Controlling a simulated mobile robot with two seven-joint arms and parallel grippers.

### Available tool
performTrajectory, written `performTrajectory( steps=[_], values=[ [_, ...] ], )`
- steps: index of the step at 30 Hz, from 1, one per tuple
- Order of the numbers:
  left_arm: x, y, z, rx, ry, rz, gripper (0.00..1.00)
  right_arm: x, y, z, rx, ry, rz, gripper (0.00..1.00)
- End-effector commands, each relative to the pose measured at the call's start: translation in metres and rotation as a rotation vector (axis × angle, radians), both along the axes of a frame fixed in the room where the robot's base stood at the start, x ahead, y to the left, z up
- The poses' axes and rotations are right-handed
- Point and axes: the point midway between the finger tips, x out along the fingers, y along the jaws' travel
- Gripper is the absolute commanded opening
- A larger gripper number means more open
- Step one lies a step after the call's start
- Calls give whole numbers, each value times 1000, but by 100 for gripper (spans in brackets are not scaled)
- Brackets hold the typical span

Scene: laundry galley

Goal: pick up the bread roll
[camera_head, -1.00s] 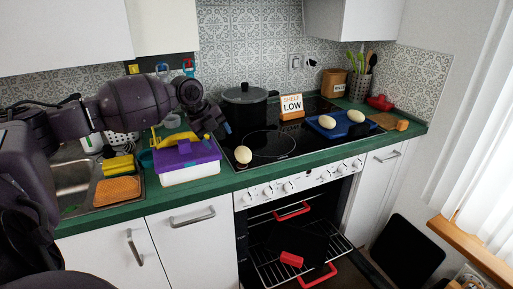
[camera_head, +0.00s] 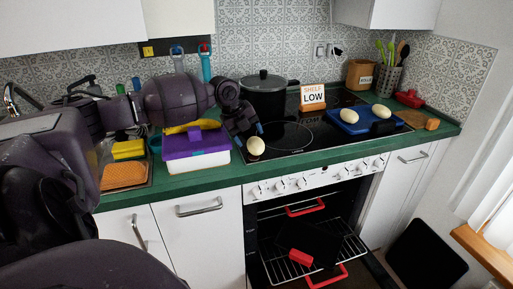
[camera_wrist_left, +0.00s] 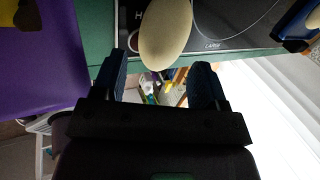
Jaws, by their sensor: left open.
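A pale oval bread roll (camera_head: 255,146) lies at the front left edge of the black hob, beside the green worktop. Two similar pale rolls lie on a blue tray (camera_head: 364,127) at the right of the hob. My left gripper (camera_head: 249,132) is open and empty, close behind and above the near roll. In the left wrist view, the roll (camera_wrist_left: 166,32) shows just beyond and between the open fingertips of the left gripper (camera_wrist_left: 159,62). I cannot tell whether they touch it. My right gripper is not in view.
A white box with a purple lid (camera_head: 196,144) stands just left of the roll. A dark pot (camera_head: 265,97) and a "SHELF LOW" sign (camera_head: 313,97) stand behind. Below, the oven is open, with a rack (camera_head: 285,266) and red-handled dark pan.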

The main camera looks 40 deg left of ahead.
Motion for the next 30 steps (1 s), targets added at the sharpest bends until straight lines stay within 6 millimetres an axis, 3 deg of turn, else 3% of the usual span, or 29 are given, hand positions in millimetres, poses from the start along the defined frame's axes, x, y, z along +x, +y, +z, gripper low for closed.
performTrajectory(
  steps=[9,17,27,30],
  values=[
    [17,-6,-40,-1,5,0,67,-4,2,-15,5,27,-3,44],
    [18,-6,-41,0,1,0,67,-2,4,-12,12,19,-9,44],
    [18,-6,-41,0,2,0,18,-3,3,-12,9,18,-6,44],
    [18,-6,-41,0,1,0,17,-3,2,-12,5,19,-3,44]
  ],
)
